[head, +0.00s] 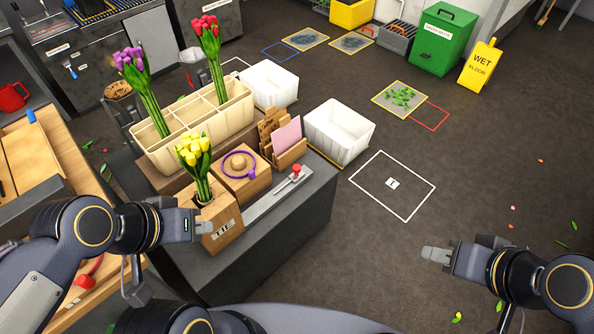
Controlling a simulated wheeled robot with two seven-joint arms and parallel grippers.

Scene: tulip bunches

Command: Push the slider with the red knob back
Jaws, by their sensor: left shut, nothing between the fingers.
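The slider's red knob (296,170) stands upright near the upper-right end of a grey metal track (265,203). The track runs diagonally along the front edge of the dark workbench (290,222). My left gripper (207,228) is shut and empty, in front of the cardboard box marked TIE as seen in the picture, to the lower left of the knob and apart from it. My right gripper (430,254) is over the open floor, right of the bench and far from the knob. Its finger gap is not clear.
Yellow tulips (195,158) stand in the TIE box (222,215). A wooden block with a purple ring (240,163) and a card holder (287,138) sit behind the track. A divided planter (193,125) holds purple and red tulips. A white bin (340,130) stands beyond the bench.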

